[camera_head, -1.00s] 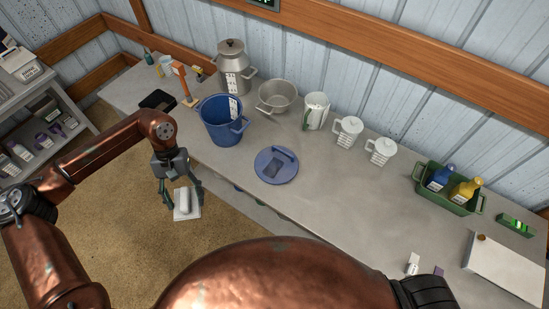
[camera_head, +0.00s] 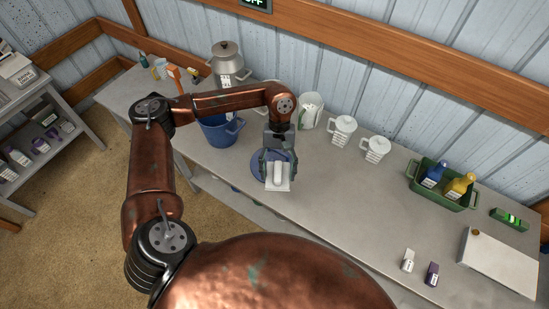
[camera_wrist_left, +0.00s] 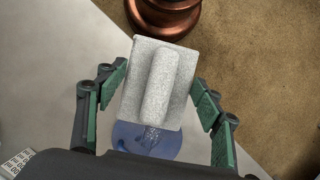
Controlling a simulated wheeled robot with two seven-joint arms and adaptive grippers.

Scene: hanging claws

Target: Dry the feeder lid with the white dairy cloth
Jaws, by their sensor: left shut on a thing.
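My left gripper (camera_head: 277,170) is shut on the white dairy cloth (camera_head: 278,185), a flat pale square with a raised ridge along its middle. The cloth also shows between the green-padded fingers in the left wrist view (camera_wrist_left: 158,85). The feeder lid (camera_head: 257,166) is a round blue disc lying on the grey bench. The gripper and cloth are over it in the head view and hide much of it. In the left wrist view, part of the lid (camera_wrist_left: 128,135) shows beyond the cloth. I cannot tell whether the cloth touches it. My right gripper is not in view.
A blue bucket (camera_head: 217,132) and a metal milk can (camera_head: 226,60) stand at the bench's back left. A white container (camera_head: 311,111) and two white jugs (camera_head: 342,132) stand behind the lid. A green crate (camera_head: 437,195) holds bottles at right.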

